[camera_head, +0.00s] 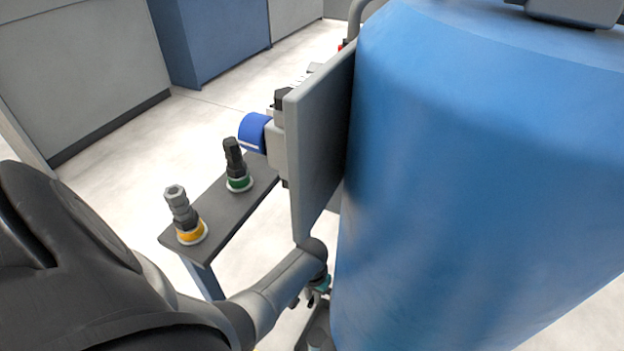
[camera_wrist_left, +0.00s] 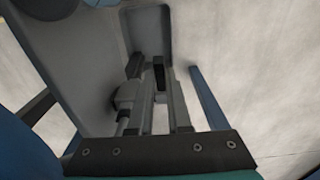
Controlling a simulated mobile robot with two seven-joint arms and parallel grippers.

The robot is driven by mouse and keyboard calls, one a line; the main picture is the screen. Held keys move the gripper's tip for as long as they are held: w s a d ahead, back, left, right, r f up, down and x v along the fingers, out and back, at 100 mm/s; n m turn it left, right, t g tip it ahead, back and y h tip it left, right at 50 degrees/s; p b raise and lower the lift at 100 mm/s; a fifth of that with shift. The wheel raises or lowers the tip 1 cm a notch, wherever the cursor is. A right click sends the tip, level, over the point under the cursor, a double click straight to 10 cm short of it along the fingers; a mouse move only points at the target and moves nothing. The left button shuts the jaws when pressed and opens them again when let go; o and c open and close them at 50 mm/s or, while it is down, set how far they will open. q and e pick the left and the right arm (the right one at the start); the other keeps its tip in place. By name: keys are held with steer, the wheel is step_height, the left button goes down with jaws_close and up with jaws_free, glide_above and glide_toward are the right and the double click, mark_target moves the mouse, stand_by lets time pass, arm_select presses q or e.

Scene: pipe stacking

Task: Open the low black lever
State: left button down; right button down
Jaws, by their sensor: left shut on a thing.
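In the head view my left arm comes in from the left, and its wrist bends down beside the blue tank. My left gripper (camera_head: 318,290) is low beside the tank there, its fingertips mostly hidden. In the left wrist view the two fingers of my left gripper (camera_wrist_left: 160,82) reach forward and are shut on a small black piece (camera_wrist_left: 158,70), which looks like the low black lever. Its full length and angle cannot be made out. A grey fitting (camera_wrist_left: 127,98) sits just left of the fingers. My right gripper is not in view.
The large blue tank (camera_head: 480,140) fills the right side. A grey upright panel (camera_head: 318,140) stands at its left, with a blue round part (camera_head: 254,132) behind. A dark stand (camera_head: 220,213) holds a yellow-ringed tool (camera_head: 183,212) and a green-ringed tool (camera_head: 236,165). Pale floor lies beyond.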

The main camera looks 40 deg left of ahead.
arm_select(q)
steer(key=shift+w+a+r+g, duration=0.1)
steer(key=shift+w+r+g, duration=0.1)
steer(key=shift+g, duration=0.1)
steer(key=shift+w+g+b, duration=0.2)
steer(key=shift+g+b, duration=0.15)
steer(key=shift+g, duration=0.15)
steer(key=shift+w+a+r+g+h+b, duration=0.1)
steer(key=shift+w+r+g+h+b, duration=0.15)
steer(key=shift+g+b, duration=0.4)
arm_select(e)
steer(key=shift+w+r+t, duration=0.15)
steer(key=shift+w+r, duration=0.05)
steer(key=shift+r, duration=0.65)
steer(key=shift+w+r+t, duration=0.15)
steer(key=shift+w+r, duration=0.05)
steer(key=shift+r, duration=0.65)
arm_select(q)
steer(key=shift+r, duration=0.1)
steer(key=c, duration=0.9)
jaws_free()
steer(key=shift+o, duration=0.2)
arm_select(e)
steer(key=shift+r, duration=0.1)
